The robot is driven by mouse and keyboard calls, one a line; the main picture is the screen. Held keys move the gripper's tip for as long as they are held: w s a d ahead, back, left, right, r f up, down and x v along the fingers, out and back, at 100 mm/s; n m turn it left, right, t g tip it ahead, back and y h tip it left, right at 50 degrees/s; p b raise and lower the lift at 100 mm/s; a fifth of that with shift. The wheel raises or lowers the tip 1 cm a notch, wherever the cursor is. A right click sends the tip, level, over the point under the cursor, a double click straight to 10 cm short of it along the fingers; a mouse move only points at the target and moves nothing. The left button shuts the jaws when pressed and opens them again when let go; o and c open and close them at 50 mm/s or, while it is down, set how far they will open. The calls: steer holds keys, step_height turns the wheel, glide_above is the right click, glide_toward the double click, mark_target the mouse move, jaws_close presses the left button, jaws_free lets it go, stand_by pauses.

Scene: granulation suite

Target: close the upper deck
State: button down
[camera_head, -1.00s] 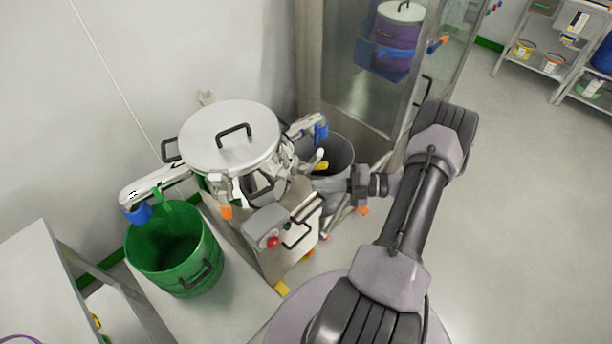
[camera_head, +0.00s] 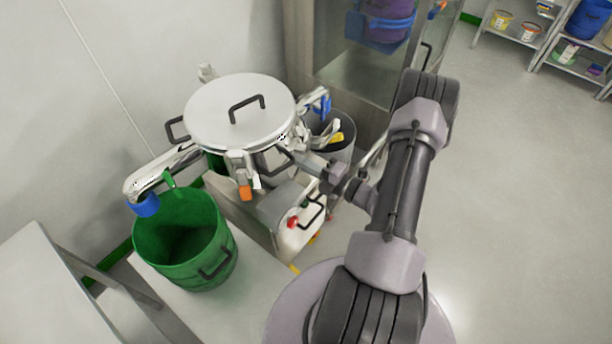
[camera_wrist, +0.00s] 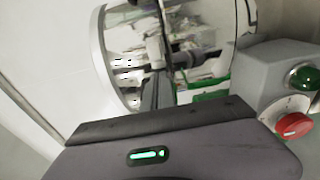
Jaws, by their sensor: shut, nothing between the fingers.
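A round steel sieving machine stands by the wall in the head view. Its flat lid (camera_head: 240,112) has a black handle on top. Below the lid, the upper deck is mostly hidden by clamps, a spout and my gripper, so I cannot tell whether it is fully seated. A steel spout (camera_head: 160,172) with a blue end reaches left. In the wrist view, the dark fingers (camera_wrist: 157,88) point at blurred steel parts; contact cannot be told.
A green bin (camera_head: 185,240) stands at the left front and a grey bin (camera_head: 336,140) behind right. A control box with a red button (camera_wrist: 293,126) is close beside my gripper. A glass-fronted cabinet (camera_head: 350,72) stands behind. The floor at right is clear.

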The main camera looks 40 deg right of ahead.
steer(key=shift+w+d, duration=0.3)
steer(key=shift+d, duration=0.2)
steer(key=shift+d, duration=0.1)
